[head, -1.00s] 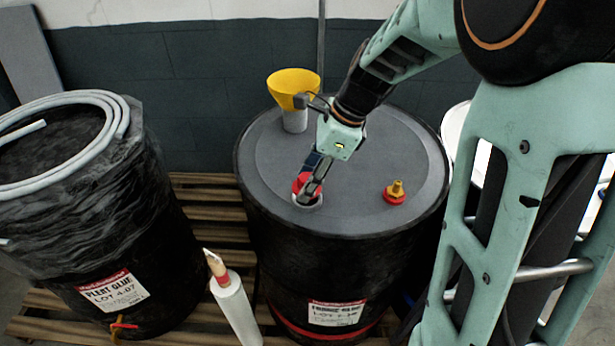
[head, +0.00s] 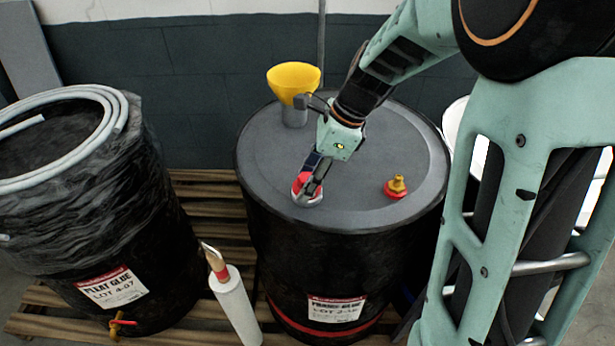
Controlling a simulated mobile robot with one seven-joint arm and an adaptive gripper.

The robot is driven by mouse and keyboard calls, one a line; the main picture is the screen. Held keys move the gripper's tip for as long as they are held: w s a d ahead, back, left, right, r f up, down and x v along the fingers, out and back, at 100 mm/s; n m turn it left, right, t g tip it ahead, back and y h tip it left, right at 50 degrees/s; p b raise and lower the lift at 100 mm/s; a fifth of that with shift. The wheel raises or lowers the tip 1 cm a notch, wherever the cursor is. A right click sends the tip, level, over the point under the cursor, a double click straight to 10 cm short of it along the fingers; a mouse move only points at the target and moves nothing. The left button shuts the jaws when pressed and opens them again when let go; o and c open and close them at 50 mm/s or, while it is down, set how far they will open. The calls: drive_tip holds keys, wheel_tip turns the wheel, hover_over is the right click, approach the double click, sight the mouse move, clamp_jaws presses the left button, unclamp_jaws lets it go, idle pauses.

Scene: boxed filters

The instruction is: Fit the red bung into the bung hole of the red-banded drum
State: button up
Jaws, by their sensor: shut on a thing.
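The red-banded drum (head: 325,225) stands on a pallet; its red band (head: 325,330) shows low on its side. My gripper (head: 308,188) points down over the left front of the drum's grey lid and is shut on the red bung (head: 300,181). The bung sits low within a pale ring at the bung hole (head: 303,201). The fingers hide part of the bung, and I cannot tell whether it is fully seated.
A yellow funnel (head: 293,80) and a red-based brass fitting (head: 396,188) stand on the same lid. A wrapped drum (head: 90,220) with a coiled hose (head: 122,110) stands left. A white tube (head: 236,308) stands between the drums. The wall is close behind.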

drive_tip(key=shift+f, duration=0.25)
drive_tip(key=o, duration=1.2)
drive_tip(key=v, duration=1.2)
drive_tip(key=shift+w, duration=0.1)
